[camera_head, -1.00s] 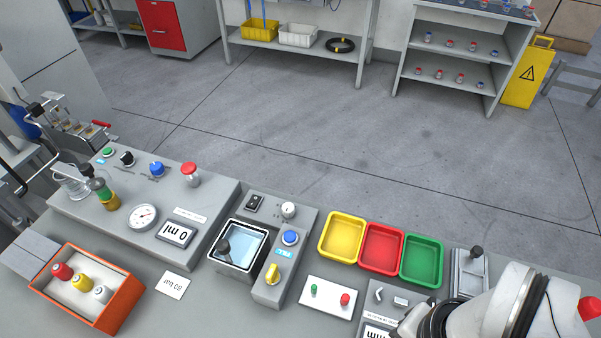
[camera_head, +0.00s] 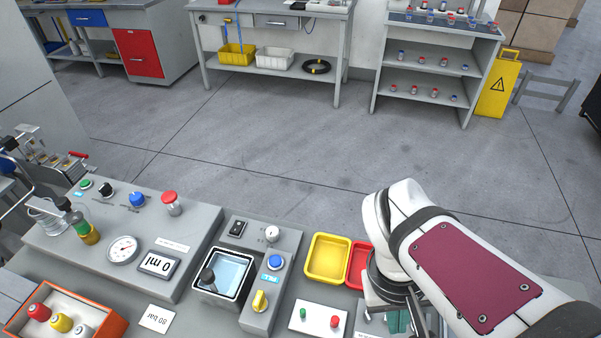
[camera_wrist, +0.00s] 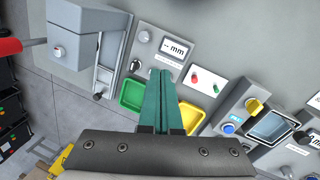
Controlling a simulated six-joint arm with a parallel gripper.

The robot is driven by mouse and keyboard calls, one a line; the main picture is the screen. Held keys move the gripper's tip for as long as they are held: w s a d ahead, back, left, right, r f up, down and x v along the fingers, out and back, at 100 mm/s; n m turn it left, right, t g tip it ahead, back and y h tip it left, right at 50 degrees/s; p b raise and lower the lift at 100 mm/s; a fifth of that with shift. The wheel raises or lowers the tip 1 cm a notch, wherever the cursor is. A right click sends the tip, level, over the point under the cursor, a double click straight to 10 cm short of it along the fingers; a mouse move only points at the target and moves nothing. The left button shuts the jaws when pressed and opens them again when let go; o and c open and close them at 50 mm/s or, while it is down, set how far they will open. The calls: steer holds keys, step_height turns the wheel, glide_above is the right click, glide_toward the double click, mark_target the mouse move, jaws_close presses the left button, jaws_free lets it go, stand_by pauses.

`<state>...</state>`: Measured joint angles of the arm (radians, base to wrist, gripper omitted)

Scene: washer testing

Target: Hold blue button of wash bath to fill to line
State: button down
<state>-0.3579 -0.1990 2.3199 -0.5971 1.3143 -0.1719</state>
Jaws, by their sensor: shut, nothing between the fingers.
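The wash bath (camera_head: 222,276) is a square basin with light blue liquid and a dark knob-topped part standing in it. On the panel to its right sit the blue button (camera_head: 275,262) and a yellow switch (camera_head: 260,300). In the wrist view the blue button (camera_wrist: 229,128) lies to the right of my gripper, beside the basin (camera_wrist: 272,127). My gripper (camera_wrist: 161,75) has green fingers, shut and empty, above the trays and apart from the button. In the head view my gripper (camera_head: 405,322) is partly hidden by my arm at the lower right.
Yellow (camera_head: 327,258) and red (camera_head: 357,262) trays stand right of the bath; my arm covers part of the red one. A white box with green and red buttons (camera_head: 318,318) lies in front. A console with gauge (camera_head: 123,249) stands left. An orange box (camera_head: 68,316) holds several capped bottles.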

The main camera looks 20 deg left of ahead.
steer(key=w+a+n+t+h, duration=0.2)
steer(key=w+a+n, duration=0.3)
steer(key=w+n, duration=0.2)
steer(key=n+t, duration=0.6)
steer(key=n, duration=0.6)
glide_above(270, 263)
steer(key=shift+y, duration=0.4)
step_height(270, 263, down, 4)
steer(key=shift+f, duration=0.15)
steer(key=shift+f, duration=4.4)
steer(key=shift+f, duration=0.4)
